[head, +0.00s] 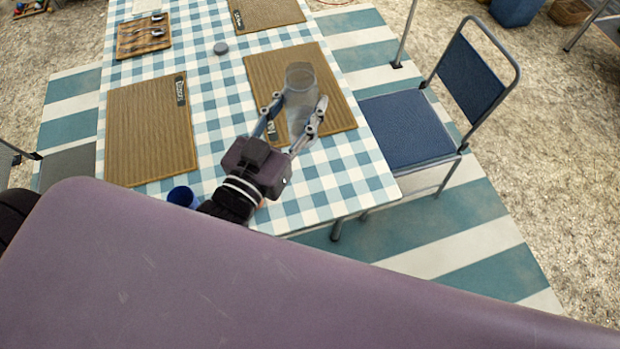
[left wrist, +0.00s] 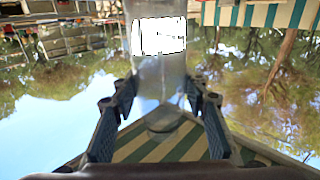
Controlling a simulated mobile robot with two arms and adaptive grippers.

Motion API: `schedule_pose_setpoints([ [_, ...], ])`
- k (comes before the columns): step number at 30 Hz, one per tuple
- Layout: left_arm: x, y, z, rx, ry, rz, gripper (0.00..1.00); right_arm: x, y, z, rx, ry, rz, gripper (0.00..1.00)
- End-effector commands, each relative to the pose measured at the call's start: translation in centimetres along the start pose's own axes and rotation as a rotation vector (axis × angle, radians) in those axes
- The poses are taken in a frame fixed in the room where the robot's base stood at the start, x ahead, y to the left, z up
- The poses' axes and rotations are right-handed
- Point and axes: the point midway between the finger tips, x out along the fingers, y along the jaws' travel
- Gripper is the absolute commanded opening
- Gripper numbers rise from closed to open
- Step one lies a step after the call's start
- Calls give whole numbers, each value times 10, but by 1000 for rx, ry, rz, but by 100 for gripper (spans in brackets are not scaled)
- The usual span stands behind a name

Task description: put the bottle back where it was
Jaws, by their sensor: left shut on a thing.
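A clear, see-through bottle (head: 301,88) is between the fingers of my left gripper (head: 293,112) in the head view. The gripper is shut on it, above the right brown placemat (head: 318,72). In the left wrist view the clear bottle (left wrist: 160,75) stands between both fingers (left wrist: 160,105), with a bright white patch on it. I cannot tell from the head view whether its base touches the mat. My right gripper is in neither view.
The checked table (head: 220,95) also holds a left placemat (head: 150,130), a far placemat (head: 265,12), a small grey disc (head: 221,48), a wooden board with utensils (head: 143,38) and a blue cup (head: 182,196). A blue chair (head: 410,128) stands at the table's right side.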

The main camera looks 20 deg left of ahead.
Motion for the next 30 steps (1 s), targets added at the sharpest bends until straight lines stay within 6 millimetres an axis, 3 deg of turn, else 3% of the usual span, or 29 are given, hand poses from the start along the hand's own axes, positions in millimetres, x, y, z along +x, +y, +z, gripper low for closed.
schedule_pose_setpoints([
  [5, 9, 4, 4, 8, -2, 17, 5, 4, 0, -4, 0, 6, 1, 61],
  [8, 10, 4, 22, 8, -7, 17, 5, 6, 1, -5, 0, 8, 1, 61],
  [21, 10, 2, 131, 7, -4, 16, 5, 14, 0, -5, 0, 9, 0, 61],
  [24, 9, 3, 147, 7, -3, 17, 5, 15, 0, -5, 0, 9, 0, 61],
  [30, 9, 2, 162, 8, -1, 17, 5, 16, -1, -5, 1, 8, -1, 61],
])
